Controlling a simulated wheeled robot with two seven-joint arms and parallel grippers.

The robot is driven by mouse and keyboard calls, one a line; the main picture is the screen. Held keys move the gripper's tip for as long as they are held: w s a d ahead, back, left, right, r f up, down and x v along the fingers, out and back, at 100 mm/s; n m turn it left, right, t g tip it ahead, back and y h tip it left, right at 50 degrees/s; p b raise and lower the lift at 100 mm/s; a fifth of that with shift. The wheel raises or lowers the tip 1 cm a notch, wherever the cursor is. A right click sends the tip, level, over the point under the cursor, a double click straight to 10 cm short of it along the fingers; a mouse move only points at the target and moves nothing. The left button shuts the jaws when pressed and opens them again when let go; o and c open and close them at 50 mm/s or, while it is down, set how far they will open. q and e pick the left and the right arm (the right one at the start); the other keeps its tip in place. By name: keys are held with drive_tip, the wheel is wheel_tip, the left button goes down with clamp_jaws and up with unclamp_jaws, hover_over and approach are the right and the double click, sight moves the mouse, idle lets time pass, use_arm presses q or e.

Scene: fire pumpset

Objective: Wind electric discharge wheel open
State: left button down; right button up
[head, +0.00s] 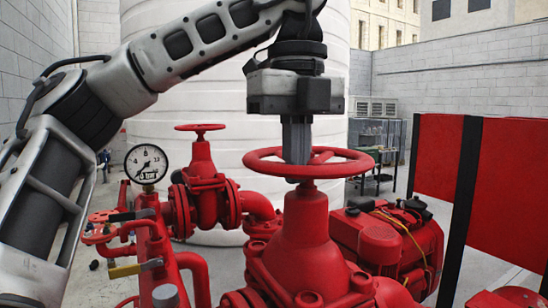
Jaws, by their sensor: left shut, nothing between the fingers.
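A large red handwheel (352,164) lies level on top of a red valve body (305,225) in the middle of the head view. My left gripper (297,158) points straight down over it from above. Its grey fingers are shut with nothing between them. The fingertips reach down to the wheel's level, inside the rim near the hub, in an opening between spokes. I cannot tell whether they touch a spoke. The far rim is partly hidden behind the fingers. My right gripper is not in view.
A smaller red handwheel valve (203,165) stands behind to the left. A pressure gauge (146,164) and red pipes are at left. A red engine (395,240) is at right, beside red panels (510,190). A white tank (235,90) stands behind.

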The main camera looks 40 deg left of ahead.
sight(278, 150)
use_arm(q)
drive_tip(key=w+d, duration=0.1)
drive_tip(key=w, duration=0.1)
drive_tip(key=w+d+p, duration=0.1)
drive_tip(key=w+d, duration=0.1)
drive_tip(key=shift+w+d, duration=0.15)
drive_tip(key=shift+d, duration=0.1)
drive_tip(key=w, duration=0.1)
drive_tip(key=w+a, duration=0.2)
drive_tip(key=w, duration=0.1)
drive_tip(key=shift+r, duration=0.1)
drive_tip(key=a, duration=0.6)
drive_tip(key=shift+s+a, duration=0.1)
drive_tip(key=shift+s, duration=0.25)
drive_tip(key=s, duration=0.2)
drive_tip(key=s+a, duration=0.1)
drive_tip(key=s, duration=0.1)
drive_tip(key=shift+s+a, duration=0.1)
drive_tip(key=shift+s, duration=0.3)
drive_tip(key=shift+w, duration=0.45)
wheel_tip(278, 150, up, 8)
